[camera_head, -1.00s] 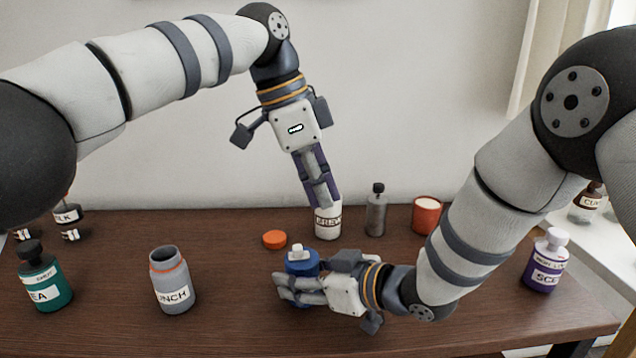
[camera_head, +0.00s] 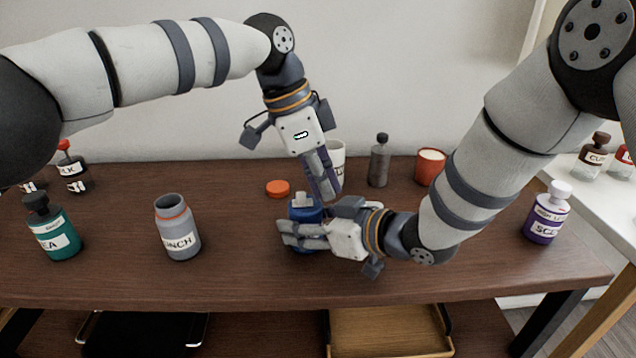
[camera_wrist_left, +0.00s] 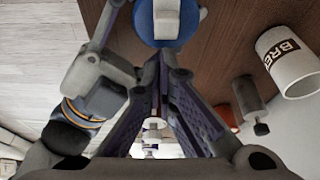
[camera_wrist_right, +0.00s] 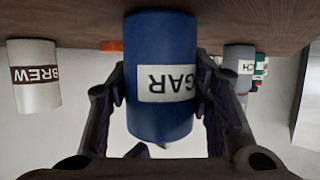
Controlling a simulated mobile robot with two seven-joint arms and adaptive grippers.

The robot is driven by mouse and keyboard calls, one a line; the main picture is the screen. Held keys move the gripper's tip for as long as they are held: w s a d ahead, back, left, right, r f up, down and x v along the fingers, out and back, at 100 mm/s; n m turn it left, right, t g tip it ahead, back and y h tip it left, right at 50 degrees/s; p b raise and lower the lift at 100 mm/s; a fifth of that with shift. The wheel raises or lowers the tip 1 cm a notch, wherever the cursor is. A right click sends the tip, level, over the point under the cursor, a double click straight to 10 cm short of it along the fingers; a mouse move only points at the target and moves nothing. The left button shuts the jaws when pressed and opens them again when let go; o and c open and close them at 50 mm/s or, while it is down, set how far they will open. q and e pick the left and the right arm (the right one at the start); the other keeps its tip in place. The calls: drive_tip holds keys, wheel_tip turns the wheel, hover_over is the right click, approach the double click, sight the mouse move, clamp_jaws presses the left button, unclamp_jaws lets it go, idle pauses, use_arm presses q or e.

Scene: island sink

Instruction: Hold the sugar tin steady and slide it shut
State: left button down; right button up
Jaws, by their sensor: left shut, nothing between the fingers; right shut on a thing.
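The blue sugar tin (camera_head: 306,215) stands upright on the brown table, with a pale slider piece (camera_wrist_left: 168,20) on its blue top. My right gripper (camera_head: 287,236) is shut around its body; in the right wrist view a finger lies on each side of the tin (camera_wrist_right: 160,75), and its label reads upside down. My left gripper (camera_head: 328,192) is shut and empty, pointing down just behind and right of the tin's top. In the left wrist view the tin's top is beyond the fingers; I see no contact.
A white BREW mug (camera_head: 338,158) stands behind my left gripper, with a grey bottle (camera_head: 379,162) and an orange cup (camera_head: 430,166) to its right. An orange lid (camera_head: 277,188) lies behind the tin. A grey jar (camera_head: 177,228) and teal bottle (camera_head: 52,232) stand left.

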use_arm(q)
drive_tip(key=shift+a, duration=0.5)
drive_tip(key=shift+a, duration=0.6)
use_arm(e)
drive_tip(key=o, duration=1.3)
use_arm(q)
wheel_tip(320, 180, up, 10)
drive_tip(key=shift+d+f, duration=0.25)
drive_tip(key=shift+d, duration=0.2)
use_arm(e)
drive_tip(key=shift+d, duration=0.1)
